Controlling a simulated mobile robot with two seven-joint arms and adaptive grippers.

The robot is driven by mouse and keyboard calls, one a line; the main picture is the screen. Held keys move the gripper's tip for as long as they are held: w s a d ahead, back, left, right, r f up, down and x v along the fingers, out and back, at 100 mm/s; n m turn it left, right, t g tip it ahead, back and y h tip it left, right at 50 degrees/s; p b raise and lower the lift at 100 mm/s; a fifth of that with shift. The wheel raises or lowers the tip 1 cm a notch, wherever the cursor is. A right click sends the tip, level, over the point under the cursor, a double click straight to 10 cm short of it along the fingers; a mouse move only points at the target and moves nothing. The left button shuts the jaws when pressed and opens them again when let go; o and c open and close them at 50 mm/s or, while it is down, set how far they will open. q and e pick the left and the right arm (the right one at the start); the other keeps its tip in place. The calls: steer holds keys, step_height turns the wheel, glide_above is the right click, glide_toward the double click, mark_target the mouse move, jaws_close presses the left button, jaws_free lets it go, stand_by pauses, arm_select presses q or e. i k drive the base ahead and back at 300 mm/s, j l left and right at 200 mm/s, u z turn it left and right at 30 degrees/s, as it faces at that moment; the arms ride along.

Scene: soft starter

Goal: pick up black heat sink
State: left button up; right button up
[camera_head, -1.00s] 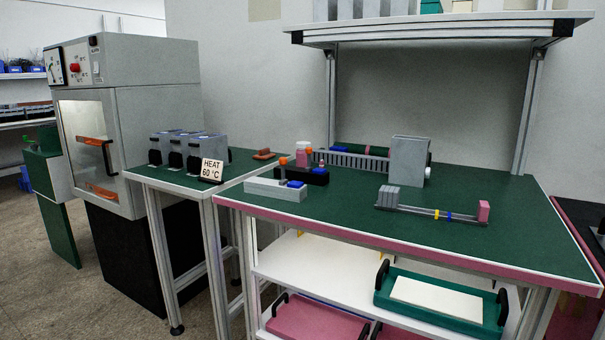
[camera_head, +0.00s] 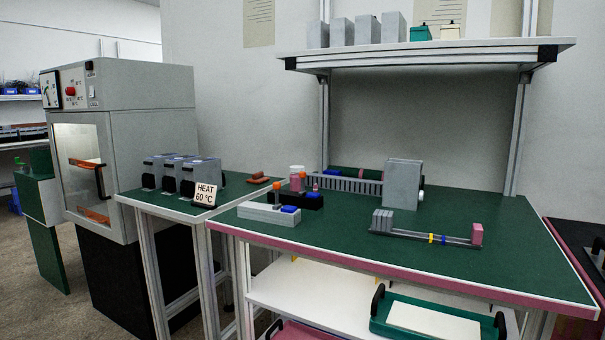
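No part is clearly recognisable as the black heat sink. A black block (camera_head: 295,202) sits on the green-topped workbench (camera_head: 340,240), behind a light grey block (camera_head: 268,214). A long, finned, grey rail (camera_head: 345,184) lies behind them, running toward an upright grey box (camera_head: 402,184). Several grey units with black fronts (camera_head: 187,177) stand in a row on the smaller side table at the left. Neither of my grippers is in view.
A grey oven (camera_head: 120,130) is at the left. A slim rail assembly (camera_head: 425,232) lies on the bench's right half. A shelf (camera_head: 430,54) overhangs the back. The bench front is clear.

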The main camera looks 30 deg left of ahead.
mark_target(311, 202)
steer(key=i+j, duration=0.15)
steer(key=j, duration=0.2)
steer(key=i+j, duration=0.1)
steer(key=j, duration=0.3)
steer(key=i+j, duration=0.15)
steer(key=j, duration=0.2)
steer(key=i+j, duration=0.15)
steer(key=j, duration=0.2)
steer(key=i+j, duration=0.1)
steer(key=j, duration=0.3)
